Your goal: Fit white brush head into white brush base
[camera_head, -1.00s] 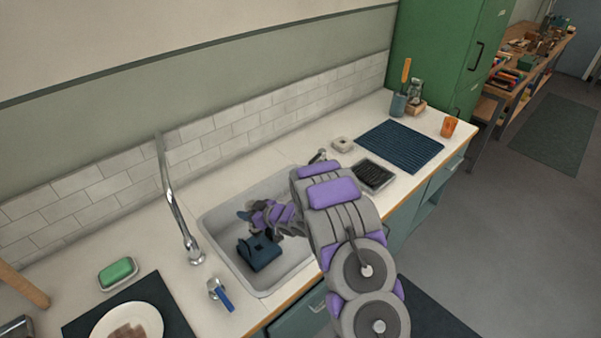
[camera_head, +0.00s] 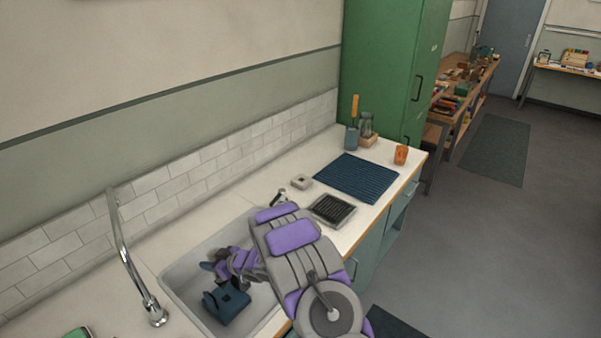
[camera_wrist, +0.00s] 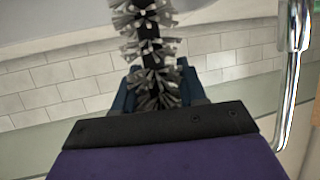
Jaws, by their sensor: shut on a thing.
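A brush head with pale grey-white bristle tufts around a dark core (camera_wrist: 150,45) stands upright in the wrist view. My gripper (camera_wrist: 157,92) is shut on its lower part, with dark blue fingers on both sides. In the head view, my arm reaches into the sink, where the brush head cannot be made out. A small white square block with a dark spot on top (camera_head: 301,182), possibly the white brush base, sits on the counter behind the sink's right end, apart from my gripper.
A dark blue boxy thing (camera_head: 227,304) shows in the sink (camera_head: 177,291). A dark ribbed tray (camera_head: 333,209), blue mat (camera_head: 357,178), orange cup (camera_head: 401,155) and blue holder (camera_head: 352,138) stand right. Bare counter separates them.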

